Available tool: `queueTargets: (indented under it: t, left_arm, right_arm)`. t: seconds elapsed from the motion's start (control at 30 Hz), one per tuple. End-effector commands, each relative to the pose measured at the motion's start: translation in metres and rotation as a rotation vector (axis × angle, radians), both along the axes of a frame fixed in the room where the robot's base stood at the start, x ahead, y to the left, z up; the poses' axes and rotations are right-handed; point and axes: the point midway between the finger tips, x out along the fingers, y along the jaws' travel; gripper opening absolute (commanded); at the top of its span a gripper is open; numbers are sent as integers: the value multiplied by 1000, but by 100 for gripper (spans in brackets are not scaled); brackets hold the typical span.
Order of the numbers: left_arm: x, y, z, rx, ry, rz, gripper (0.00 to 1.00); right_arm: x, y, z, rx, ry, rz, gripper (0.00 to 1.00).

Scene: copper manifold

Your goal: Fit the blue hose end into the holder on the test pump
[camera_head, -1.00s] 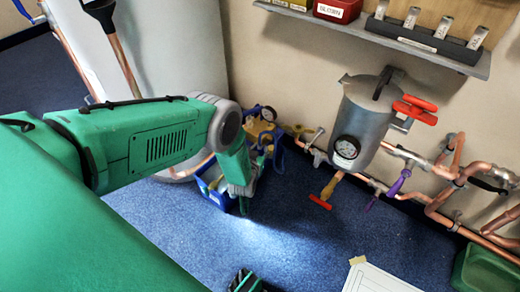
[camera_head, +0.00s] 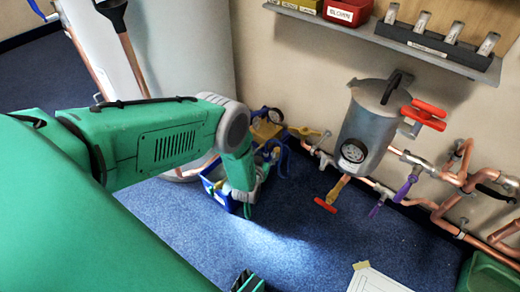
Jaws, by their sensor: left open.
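The test pump (camera_head: 266,130), yellow with a round gauge, stands on the floor near the wall, behind my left forearm's end. A blue hose (camera_head: 283,160) loops at its right side; its end and the holder are too small or hidden to make out. A blue box (camera_head: 212,188) is at the pump's front left, partly covered by my arm. My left gripper (camera_head: 246,208) is open and points down at the box's right side, in front of the pump. I cannot tell if it touches anything. A dark and green tip at the bottom edge looks like my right gripper (camera_head: 248,283), mostly cut off.
A grey tank (camera_head: 366,128) with a gauge and red handle hangs on the wall. Copper pipes (camera_head: 450,180) with purple valves run to its right. A shelf (camera_head: 400,40) with bins is above. A white sheet (camera_head: 378,280) lies on the blue floor, which is clear in the middle.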

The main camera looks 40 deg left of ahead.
Motion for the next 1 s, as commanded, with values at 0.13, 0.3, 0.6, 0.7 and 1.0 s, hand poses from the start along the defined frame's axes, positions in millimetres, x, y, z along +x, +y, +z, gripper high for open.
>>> queueTargets:
  t: [0.13, 0.3, 0.6, 0.7, 1.0]
  left_arm:
    - [-25, -9, 8, 0, 5, -2, 46]
    - [-56, -19, 19, 0, 1, -1, 46]
    - [-90, -29, 32, 3, -3, -1, 46]
    - [-93, -30, 33, 3, -5, 0, 46]
    - [-93, -30, 33, 3, -5, 0, 46]
  right_arm:
    - [0, 0, 0, 0, -1, 0, 0]
    - [0, 0, 0, 0, -1, 0, 0]
    - [0, 0, 0, 0, -1, 0, 0]
    - [0, 0, 0, 0, -1, 0, 0]
    - [1, 0, 0, 0, 1, 0, 0]
